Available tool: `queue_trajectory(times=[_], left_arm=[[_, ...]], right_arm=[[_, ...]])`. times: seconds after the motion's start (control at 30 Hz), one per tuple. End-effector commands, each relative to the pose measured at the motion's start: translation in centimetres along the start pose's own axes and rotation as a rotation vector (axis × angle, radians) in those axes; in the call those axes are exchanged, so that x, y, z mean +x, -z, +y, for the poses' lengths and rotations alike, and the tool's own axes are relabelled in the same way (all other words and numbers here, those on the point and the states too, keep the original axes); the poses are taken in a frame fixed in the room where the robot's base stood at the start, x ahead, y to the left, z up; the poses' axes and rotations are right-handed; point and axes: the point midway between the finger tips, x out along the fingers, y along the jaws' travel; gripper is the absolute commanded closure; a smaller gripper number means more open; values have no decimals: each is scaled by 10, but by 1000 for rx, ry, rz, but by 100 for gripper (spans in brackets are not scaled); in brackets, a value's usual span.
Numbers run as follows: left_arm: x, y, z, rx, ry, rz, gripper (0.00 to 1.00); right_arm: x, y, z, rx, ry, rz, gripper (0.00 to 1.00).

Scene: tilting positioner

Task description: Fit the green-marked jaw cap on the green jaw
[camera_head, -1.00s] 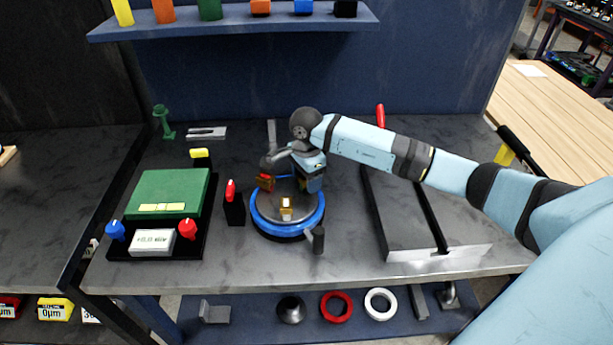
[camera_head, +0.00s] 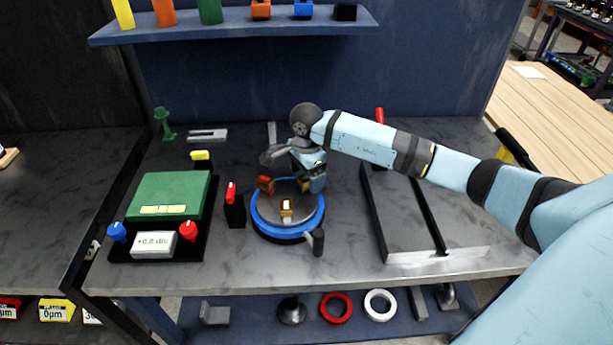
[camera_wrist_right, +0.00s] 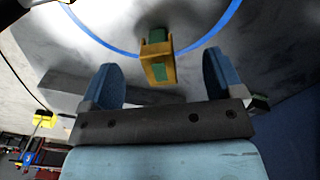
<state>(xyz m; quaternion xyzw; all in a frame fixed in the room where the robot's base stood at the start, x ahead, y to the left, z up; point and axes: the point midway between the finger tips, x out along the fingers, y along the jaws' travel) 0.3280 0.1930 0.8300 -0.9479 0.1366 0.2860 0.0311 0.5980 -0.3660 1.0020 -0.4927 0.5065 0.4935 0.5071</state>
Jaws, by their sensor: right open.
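The round positioner (camera_head: 266,225) with a blue rim stands mid-bench. On its grey top are a red-marked jaw (camera_head: 265,184) at the back left and a gold jaw with a pale top (camera_head: 286,209) at the front. In the right wrist view, a gold U-shaped piece (camera_wrist_right: 147,50) sits around a green block (camera_wrist_right: 158,70) near the blue rim; I take these for the green-marked cap and green jaw. My right gripper (camera_head: 314,183) is at the positioner's back right edge. Its blue fingers (camera_wrist_right: 162,82) are open and apart, with the gold piece just beyond and between them. My left gripper is not in view.
A green box with knobs and a small display (camera_head: 154,244) stands left. A red-topped black block (camera_head: 234,205) is beside the positioner, and a dark handle (camera_head: 318,242) at its front right. A grey framed plate (camera_head: 415,225) lies right. A shelf (camera_head: 230,27) with coloured blocks hangs behind.

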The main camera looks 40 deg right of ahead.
Motion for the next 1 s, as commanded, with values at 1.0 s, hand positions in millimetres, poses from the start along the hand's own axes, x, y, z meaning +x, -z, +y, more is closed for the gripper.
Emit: queue_trajectory(times=[1.0], left_arm=[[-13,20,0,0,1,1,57]], right_arm=[[-52,0,0,0,-1,0,13]])
